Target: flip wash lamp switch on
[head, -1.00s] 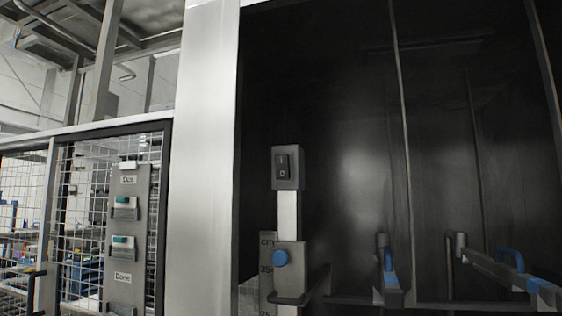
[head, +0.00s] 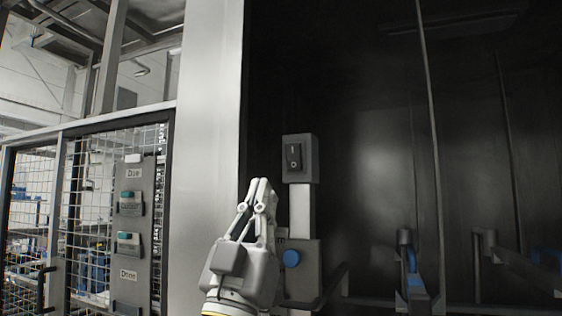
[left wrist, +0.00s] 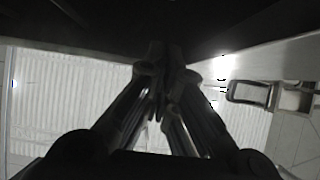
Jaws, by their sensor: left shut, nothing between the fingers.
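The lamp switch (head: 294,157) is a black rocker with a line mark above and a circle mark below. It sits in a grey box (head: 313,155) on top of a light post inside the dark washer opening. My left gripper (head: 262,181) is shut and empty, fingers pointing up, to the left of and a little below the switch box in the picture. It appears apart from the box. The left wrist view shows the closed fingers (left wrist: 165,52), and I cannot make out the switch there. My right gripper is not in view.
A pale upright pillar (head: 205,130) stands at the left. Beyond it is a mesh door with a labelled panel (head: 129,215). Rails with blue parts (head: 413,280) are at the lower right.

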